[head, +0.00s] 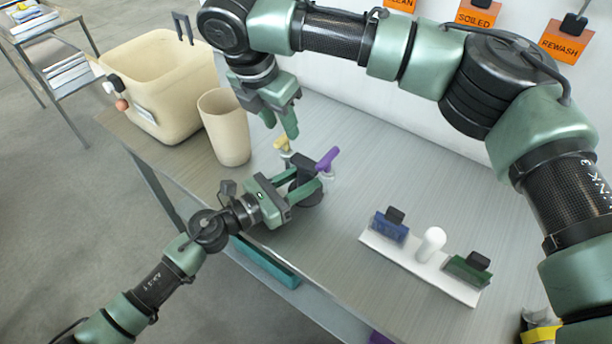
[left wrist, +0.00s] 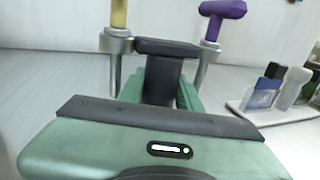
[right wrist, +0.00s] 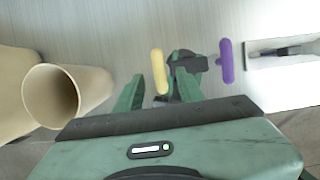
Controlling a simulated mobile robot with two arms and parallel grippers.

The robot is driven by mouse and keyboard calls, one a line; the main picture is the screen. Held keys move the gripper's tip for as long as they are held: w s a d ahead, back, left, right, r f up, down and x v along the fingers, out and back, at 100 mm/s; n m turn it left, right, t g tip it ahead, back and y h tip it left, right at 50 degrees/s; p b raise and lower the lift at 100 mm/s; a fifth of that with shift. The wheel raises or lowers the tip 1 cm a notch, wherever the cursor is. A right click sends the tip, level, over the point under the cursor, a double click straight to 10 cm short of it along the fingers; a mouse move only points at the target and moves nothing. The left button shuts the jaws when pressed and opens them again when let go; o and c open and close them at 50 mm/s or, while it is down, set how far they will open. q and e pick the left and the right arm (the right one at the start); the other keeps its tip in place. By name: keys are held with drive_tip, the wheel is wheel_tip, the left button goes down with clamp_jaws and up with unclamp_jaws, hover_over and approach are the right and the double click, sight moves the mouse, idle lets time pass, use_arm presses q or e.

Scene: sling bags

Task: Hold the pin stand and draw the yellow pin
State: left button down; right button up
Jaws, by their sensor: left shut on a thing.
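The black pin stand (head: 303,163) stands on the grey table with a metal tube on each side. The yellow pin (head: 282,145) is in its left tube and the purple pin (head: 328,158) in its right tube; both handles also show in the left wrist view, yellow (left wrist: 119,14) and purple (left wrist: 221,14). My left gripper (head: 309,189) is shut on the stand's dark post (left wrist: 162,78). My right gripper (head: 284,126) is open above the yellow pin. In the right wrist view the yellow handle (right wrist: 159,71) appears between its fingers, with no visible contact.
A beige cup (head: 225,128) and a large beige bin (head: 165,85) are at the left of the table. A white tray (head: 405,260) with a blue item, a white peg and a green item lies to the right. Orange tags (head: 481,14) hang on the back wall.

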sight(284, 134)
drive_tip(key=shift+x, duration=1.95)
clamp_jaws()
drive_tip(key=shift+r, duration=4.8)
drive_tip(key=shift+r, duration=0.1)
wheel_tip(284, 134, up, 4)
drive_tip(key=shift+f, duration=0.1)
